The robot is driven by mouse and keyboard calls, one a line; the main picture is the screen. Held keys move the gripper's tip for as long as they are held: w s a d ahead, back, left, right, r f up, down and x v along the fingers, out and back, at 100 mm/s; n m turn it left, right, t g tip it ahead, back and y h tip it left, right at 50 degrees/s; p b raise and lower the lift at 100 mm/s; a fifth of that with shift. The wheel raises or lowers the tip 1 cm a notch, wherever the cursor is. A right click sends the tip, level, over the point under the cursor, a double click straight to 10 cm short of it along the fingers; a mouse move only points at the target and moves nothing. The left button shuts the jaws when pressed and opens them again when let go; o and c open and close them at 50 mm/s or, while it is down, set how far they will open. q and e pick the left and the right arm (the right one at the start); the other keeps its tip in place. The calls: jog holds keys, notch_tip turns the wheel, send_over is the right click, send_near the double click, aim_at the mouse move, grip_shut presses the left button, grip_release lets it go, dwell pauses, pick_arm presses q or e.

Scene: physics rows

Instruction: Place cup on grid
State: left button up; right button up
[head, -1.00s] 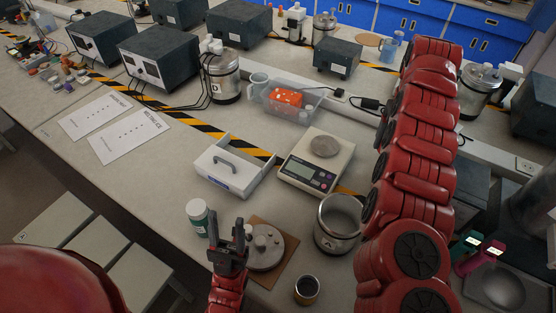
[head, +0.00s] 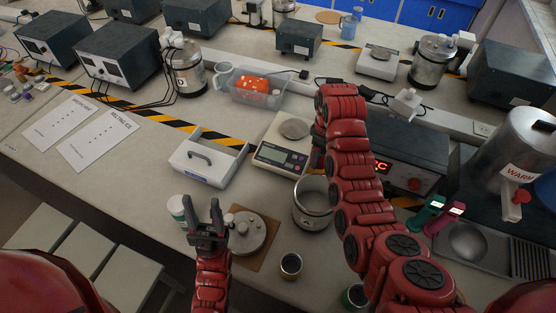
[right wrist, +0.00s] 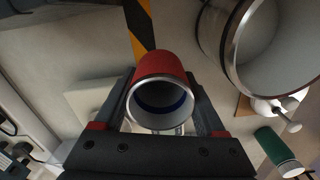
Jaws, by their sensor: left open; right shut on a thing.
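My right gripper (right wrist: 160,88) is shut on a red cup (right wrist: 163,66) with a pale rim and a blue band inside, its mouth facing the wrist camera. In the head view, my right gripper (head: 318,152) is mostly hidden by its own arm, beside the balance, and the cup cannot be made out. A ridged, grid-like metal surface (head: 531,258) lies at the far right, beside a round basin; I cannot tell whether it is the task's grid.
A metal can (head: 311,213) stands near the balance (head: 270,156). A grey lid (head: 250,240) lies on a brown mat. A small dark cup (head: 290,265) stands near the front edge.

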aim_at(319, 166)
jog(key=shift+f, duration=0.4)
notch_tip(319, 166, down, 3)
jog(key=shift+r+b, duration=0.2)
jog(key=shift+b, duration=0.75)
notch_tip(319, 166, down, 2)
jog(key=shift+f+p, duration=0.25)
jog(key=shift+p, duration=0.65)
jog(key=shift+w+f+p, duration=0.1)
jog(key=shift+f+p, duration=0.5)
jog(key=shift+f, duration=1.55)
jog(key=shift+f, duration=0.1)
jog(key=o, duration=1.3)
